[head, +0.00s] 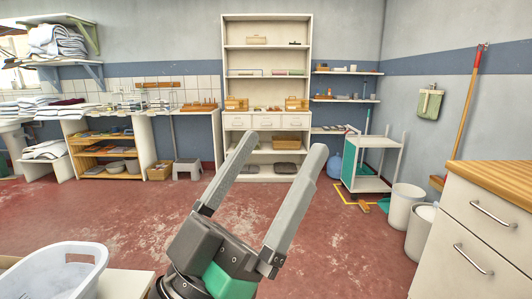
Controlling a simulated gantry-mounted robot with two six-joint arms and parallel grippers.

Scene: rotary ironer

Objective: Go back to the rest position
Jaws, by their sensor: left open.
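My left gripper (272,158) stands up in the lower middle of the head view, its two grey fingers spread apart. It is open and nothing is between its fingers. It is in the air in front of the red floor and the white shelf unit, touching nothing that I can see. My right gripper is not in the head view. No rotary ironer can be made out in this view.
A white tub (58,272) stands on a pale table at the lower left. A drawer cabinet (478,228) with a wooden top is at the right, beside two white bins (404,208). A trolley (366,184) and shelf unit (266,70) stand farther back. The middle floor is clear.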

